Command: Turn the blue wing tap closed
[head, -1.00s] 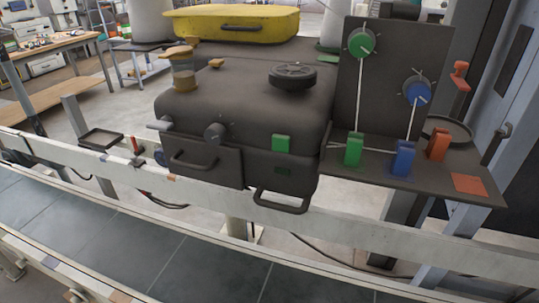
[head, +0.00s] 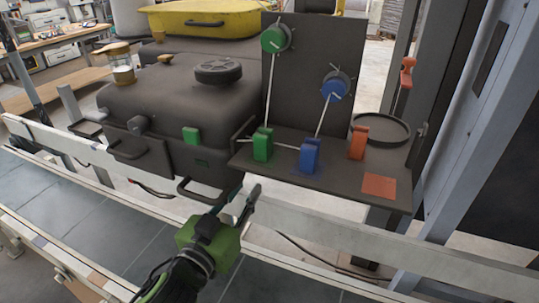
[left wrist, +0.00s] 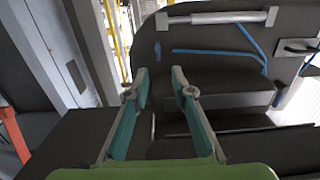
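Two blue parts show in the head view. A round blue knob (head: 335,87) with a pale pointer sits on a dark upright panel. A blue upright block (head: 310,155) stands on the dark shelf below it. I cannot tell which is the wing tap, or whether it is open or closed. My left gripper (head: 240,205) is in front of and below the shelf's left edge, apart from both blue parts. Its teal fingers stand apart and empty in the left wrist view (left wrist: 160,85). My right gripper is not in view.
A green knob (head: 276,38), a green block (head: 263,144) and an orange block (head: 357,142) stand near the blue parts. The dark machine body (head: 180,105) is to the left. A pale rail (head: 330,245) runs along the front.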

